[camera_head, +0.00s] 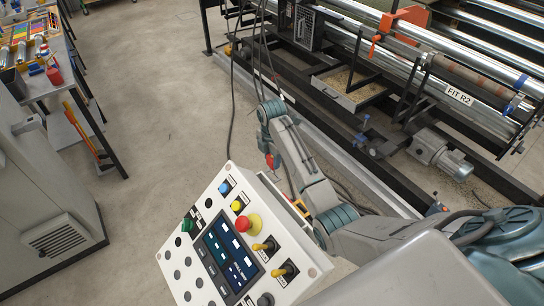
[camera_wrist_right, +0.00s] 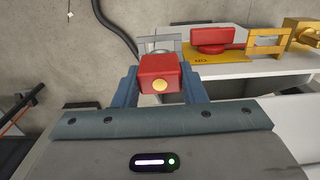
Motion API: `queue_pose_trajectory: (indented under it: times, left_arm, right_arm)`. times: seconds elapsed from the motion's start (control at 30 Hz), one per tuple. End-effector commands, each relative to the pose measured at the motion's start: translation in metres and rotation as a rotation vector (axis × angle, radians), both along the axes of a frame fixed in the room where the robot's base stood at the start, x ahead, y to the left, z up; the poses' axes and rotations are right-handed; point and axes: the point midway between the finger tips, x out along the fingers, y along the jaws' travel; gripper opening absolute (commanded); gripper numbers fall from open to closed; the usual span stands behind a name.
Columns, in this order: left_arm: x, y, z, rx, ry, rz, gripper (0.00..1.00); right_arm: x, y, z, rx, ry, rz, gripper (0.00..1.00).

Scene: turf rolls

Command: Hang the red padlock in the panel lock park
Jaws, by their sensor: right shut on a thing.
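The red padlock (camera_wrist_right: 159,70) has a brass keyhole disc and a grey shackle. It sits between the blue-grey fingers of my right gripper (camera_wrist_right: 161,88), which is shut on it. In the head view, the padlock is a small red spot (camera_head: 270,160) at my right gripper (camera_head: 275,152), beyond the control panel (camera_head: 188,279). A red and yellow fitting (camera_head: 300,207) is on the panel's right side. The wrist view shows a red handle (camera_wrist_right: 212,38) on a yellow plate and a yellow bracket (camera_wrist_right: 268,46) to its right. I cannot tell which part is the lock park. My left gripper is not visible.
Black cables (camera_head: 233,90) hang beside my right arm. A machine with long metal rollers (camera_head: 455,60) fills the upper right. A grey cabinet (camera_head: 50,200) and a cluttered bench (camera_head: 45,85) stand at the left. The floor between (camera_head: 165,90) is clear.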

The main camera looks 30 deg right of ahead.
Motion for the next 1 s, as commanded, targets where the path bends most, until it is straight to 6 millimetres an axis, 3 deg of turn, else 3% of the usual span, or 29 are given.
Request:
queue_pose_trajectory:
  times: [1.0]
  left_arm:
    - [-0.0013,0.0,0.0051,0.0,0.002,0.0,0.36]
  right_arm:
    - [0.0003,0.0,0.0,0.0,-0.001,0.0,0.13]
